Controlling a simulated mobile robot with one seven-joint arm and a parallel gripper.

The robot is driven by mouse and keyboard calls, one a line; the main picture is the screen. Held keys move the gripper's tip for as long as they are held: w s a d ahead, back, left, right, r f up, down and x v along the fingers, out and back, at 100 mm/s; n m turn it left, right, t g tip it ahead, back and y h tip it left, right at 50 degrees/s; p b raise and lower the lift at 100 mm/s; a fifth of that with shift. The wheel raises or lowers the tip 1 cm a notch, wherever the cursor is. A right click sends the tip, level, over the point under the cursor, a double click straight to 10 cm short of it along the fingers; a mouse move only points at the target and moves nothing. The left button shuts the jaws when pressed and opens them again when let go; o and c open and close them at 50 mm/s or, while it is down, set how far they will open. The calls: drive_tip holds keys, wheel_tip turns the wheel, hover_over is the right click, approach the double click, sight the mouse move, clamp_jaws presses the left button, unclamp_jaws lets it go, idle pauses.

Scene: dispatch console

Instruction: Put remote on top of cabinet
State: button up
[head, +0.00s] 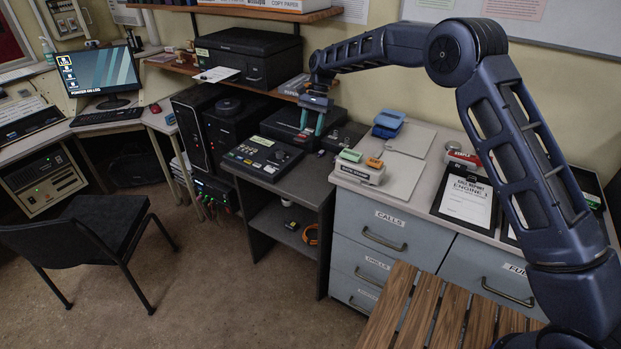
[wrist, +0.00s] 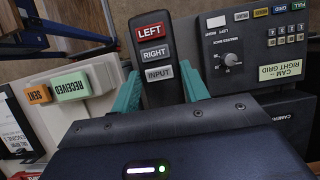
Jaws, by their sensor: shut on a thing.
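The remote (wrist: 155,50) is a slim dark bar with red LEFT, grey RIGHT and grey INPUT labels. In the wrist view it stands between the two teal fingers of my gripper (wrist: 165,92). In the head view my gripper (head: 311,121) is over the dark console stand, left of the cabinet, and the remote is hard to make out there. My gripper is shut on the remote. Whether the remote touches the console surface is unclear. The cabinet (head: 365,228) is grey-blue with labelled drawers and a light top, right of the stand.
A control panel (head: 262,157) lies on the stand. A printer (head: 248,55) sits on the shelf above. A slatted wooden seat (head: 430,315) stands in front of the cabinet.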

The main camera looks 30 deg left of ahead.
wheel_tip(320, 180, down, 20)
drive_tip(key=shift+r, duration=0.2)
idle(0.4)
drive_tip(key=shift+f, duration=0.15)
drive_tip(key=o, duration=1)
drive_tip(key=shift+o, duration=0.2)
drive_tip(key=v, duration=1.2)
